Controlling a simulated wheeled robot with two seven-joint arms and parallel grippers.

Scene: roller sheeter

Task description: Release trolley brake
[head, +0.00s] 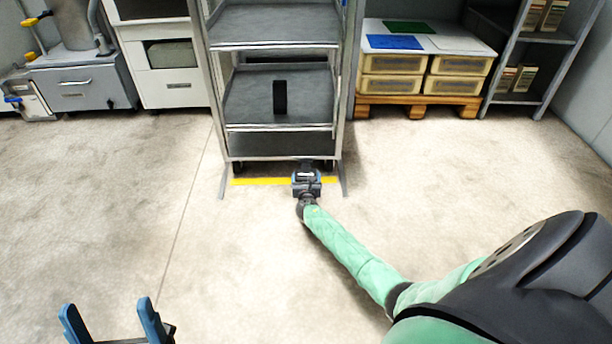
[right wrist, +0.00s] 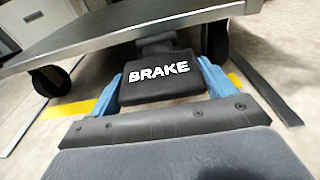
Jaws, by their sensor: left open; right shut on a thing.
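The trolley (head: 276,27) is a metal rack with several grey shelves on black castors, standing at the back centre. Its brake pedal (right wrist: 157,78) is a black block marked BRAKE, low under the front edge of the bottom shelf. My right gripper (right wrist: 160,88) is shut on the brake pedal, with one blue finger at each side of it. In the head view my right gripper (head: 307,182) is at the trolley's foot and mostly hides the pedal. My left gripper (head: 110,318) is open and empty above the floor at the lower left.
A yellow line (head: 260,182) and dark floor rails lie at the trolley's front. A black block (head: 280,97) is on the middle shelf. Left stand grey and white cabinets (head: 172,88); right, bins (head: 458,65) on a wooden pallet (head: 417,107). The front floor is clear.

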